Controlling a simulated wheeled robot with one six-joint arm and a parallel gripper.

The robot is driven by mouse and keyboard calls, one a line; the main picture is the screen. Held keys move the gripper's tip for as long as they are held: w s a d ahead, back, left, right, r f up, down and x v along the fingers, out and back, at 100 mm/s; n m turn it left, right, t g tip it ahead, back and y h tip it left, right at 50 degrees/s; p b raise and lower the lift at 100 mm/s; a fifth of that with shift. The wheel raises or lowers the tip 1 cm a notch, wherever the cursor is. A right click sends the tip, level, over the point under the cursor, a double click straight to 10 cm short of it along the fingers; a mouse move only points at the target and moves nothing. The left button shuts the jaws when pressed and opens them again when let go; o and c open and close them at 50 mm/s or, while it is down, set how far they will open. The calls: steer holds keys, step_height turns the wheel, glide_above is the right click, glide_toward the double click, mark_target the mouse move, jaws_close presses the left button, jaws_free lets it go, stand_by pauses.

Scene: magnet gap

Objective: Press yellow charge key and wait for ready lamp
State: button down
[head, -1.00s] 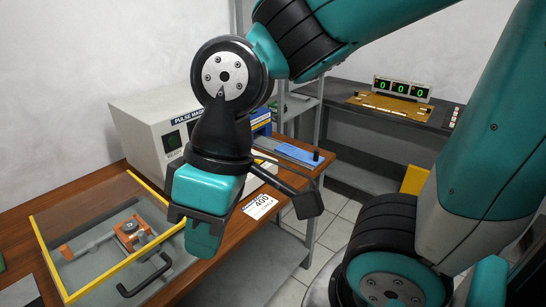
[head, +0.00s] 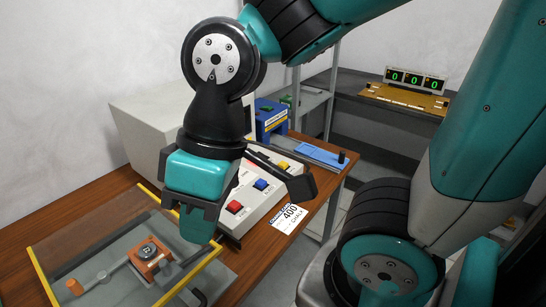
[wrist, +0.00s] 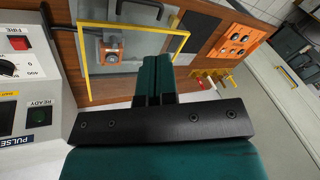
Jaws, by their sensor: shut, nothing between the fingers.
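The control panel (head: 250,196) shows in the head view behind and right of my gripper (head: 197,226). It has a red key, a blue key and a small yellow key (head: 284,166) at its far end, partly close to my wrist parts. My gripper is shut and empty, pointing down in front of the panel, apart from the yellow key. In the wrist view my gripper's fingers (wrist: 155,72) are together. In the head view my gripper hides the lamp.
A white card reading 400 (head: 290,214) lies by the desk's right edge. A blue slide (head: 318,155) stands behind. A counter with green zeros (head: 414,80) sits on the back bench.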

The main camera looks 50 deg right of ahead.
steer(key=shift+w+a, duration=0.15)
steer(key=shift+a, duration=0.2)
steer(key=w+d+f+m+t+p, duration=0.1)
steer(key=w+d+m+t, duration=0.3)
steer(key=w, duration=0.7)
steer(key=m+t+h+p, duration=0.3)
steer(key=m+t+h, duration=0.3)
steer(key=m, duration=1)
glide_above(285, 163)
step_height(285, 163, down, 10)
steer(key=g+h, duration=0.1)
steer(key=shift+f, duration=0.15)
steer(key=shift+f, duration=0.1)
step_height(285, 163, down, 9)
steer(key=b, duration=0.7)
steer(key=shift+a+r, duration=0.1)
steer(key=shift+r, duration=0.1)
